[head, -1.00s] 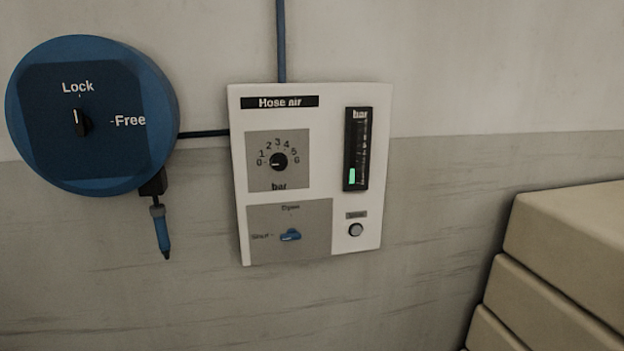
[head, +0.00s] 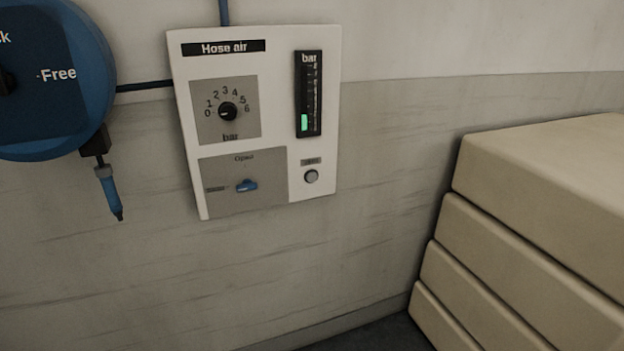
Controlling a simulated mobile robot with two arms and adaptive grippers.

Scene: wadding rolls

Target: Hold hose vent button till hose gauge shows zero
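The white hose air panel (head: 280,150) is on the wall. Its grey round vent button (head: 311,177) sits at the lower right under a small label too blurred to read. Above it, the bar gauge (head: 309,95) shows a short green bar at its bottom end, above the base of the scale. The pressure knob (head: 228,112) points left towards 0. The blue valve lever (head: 247,185) lies sideways, pointing towards the label on its left, not up at Open. Neither of my grippers is in view, and nothing touches the button.
A blue hose reel (head: 50,85) is cut off at the left edge, with a blue-handled nozzle (head: 108,190) hanging below it. Stacked beige padded blocks (head: 540,200) fill the right. The wall before the panel is unobstructed.

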